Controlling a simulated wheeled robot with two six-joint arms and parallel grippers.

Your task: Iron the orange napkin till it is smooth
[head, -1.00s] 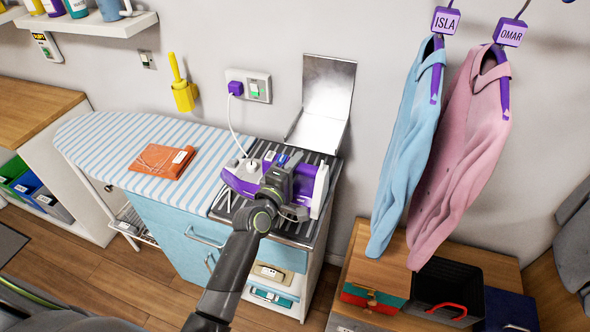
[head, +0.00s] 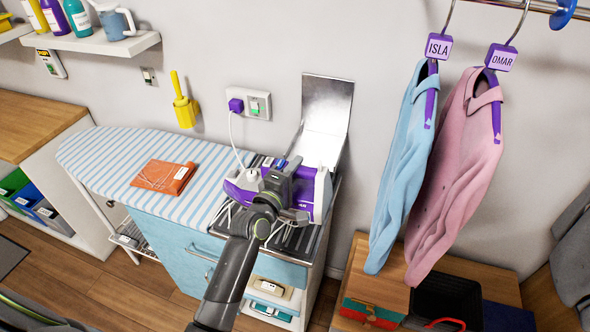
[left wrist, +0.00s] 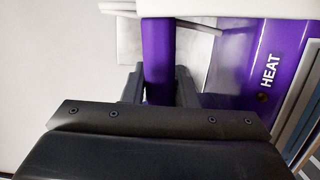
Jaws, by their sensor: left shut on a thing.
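My left gripper (head: 283,180) is shut on the iron's handle. In the left wrist view the purple handle (left wrist: 158,60) sits between the fingers, with the HEAT label (left wrist: 270,68) on the body to the right. The iron's underside is hidden. My right gripper is not in view.
The striped board (head: 110,150) is clear around the napkin. A white cord runs from the wall socket (head: 257,106) towards the iron. An upright metal plate (head: 326,105) stands behind the rest (head: 300,238). Hanging shirts (head: 402,165) are to the right.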

